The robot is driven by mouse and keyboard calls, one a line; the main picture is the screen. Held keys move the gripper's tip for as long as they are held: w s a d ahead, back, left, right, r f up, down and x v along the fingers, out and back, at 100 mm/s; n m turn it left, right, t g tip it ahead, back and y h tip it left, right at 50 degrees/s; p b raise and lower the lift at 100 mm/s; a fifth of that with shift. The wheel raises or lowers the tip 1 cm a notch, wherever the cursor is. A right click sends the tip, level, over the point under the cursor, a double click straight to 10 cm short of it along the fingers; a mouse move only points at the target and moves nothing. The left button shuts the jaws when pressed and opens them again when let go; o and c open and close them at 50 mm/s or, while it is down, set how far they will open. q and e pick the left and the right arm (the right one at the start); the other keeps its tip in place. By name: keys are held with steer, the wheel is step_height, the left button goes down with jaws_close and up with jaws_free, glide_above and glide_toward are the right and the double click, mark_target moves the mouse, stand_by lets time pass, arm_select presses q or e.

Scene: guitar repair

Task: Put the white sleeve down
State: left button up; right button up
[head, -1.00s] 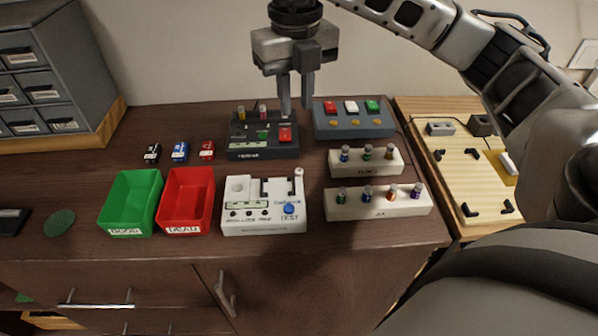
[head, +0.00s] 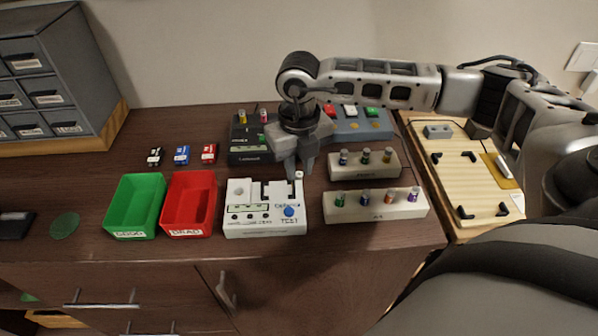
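A small white block (head: 350,110), which may be the white sleeve, sits between a red and a green one on the blue-grey holder (head: 378,131) at the back. My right gripper (head: 299,172) points down just behind the right side of the white tester (head: 265,229), close to its small post. My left gripper is out of view.
A green bin (head: 135,206) and a red bin (head: 188,206) stand left of the tester. A black device (head: 247,156) is behind it. Two white racks (head: 350,170) with coloured cylinders stand to the right. Small black, blue and red pieces lie behind the bins.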

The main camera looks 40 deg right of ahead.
steer(key=shift+f, duration=0.5)
steer(key=shift+c, duration=0.3)
jaws_close()
steer(key=shift+r, duration=0.15)
